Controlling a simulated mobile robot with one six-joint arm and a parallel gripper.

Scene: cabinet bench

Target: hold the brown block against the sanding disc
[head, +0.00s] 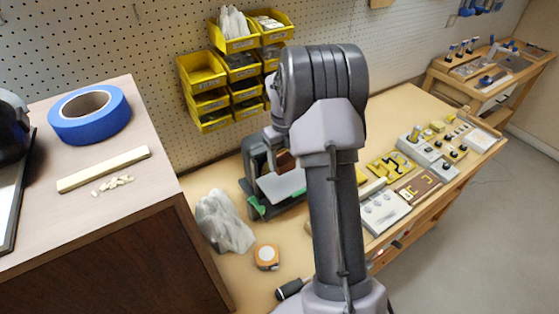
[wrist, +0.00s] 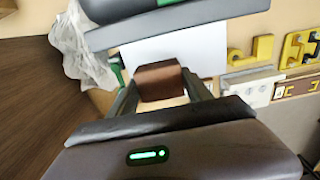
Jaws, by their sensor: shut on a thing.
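The brown block (wrist: 160,80) is between the two fingers of my gripper (wrist: 159,84) in the wrist view. My gripper is shut on it. The block also shows in the head view as a small brown patch (head: 285,161) beside my arm, above a white plate. A dark grey machine with green parts (head: 256,205) stands there on the bench; it also shows at the top of the wrist view (wrist: 150,27). The white flat surface (wrist: 195,55) lies just beyond the block. I cannot make out the sanding disc clearly, nor tell whether the block touches anything. My arm hides part of the machine.
A crumpled clear plastic bag (head: 224,222) and an orange-white round thing (head: 267,257) lie left of my arm. A cabinet (head: 120,200) with blue tape (head: 89,113) stands at left. Yellow bins (head: 203,90) hang behind. Yellow parts and grey boxes (head: 384,211) crowd the bench at right.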

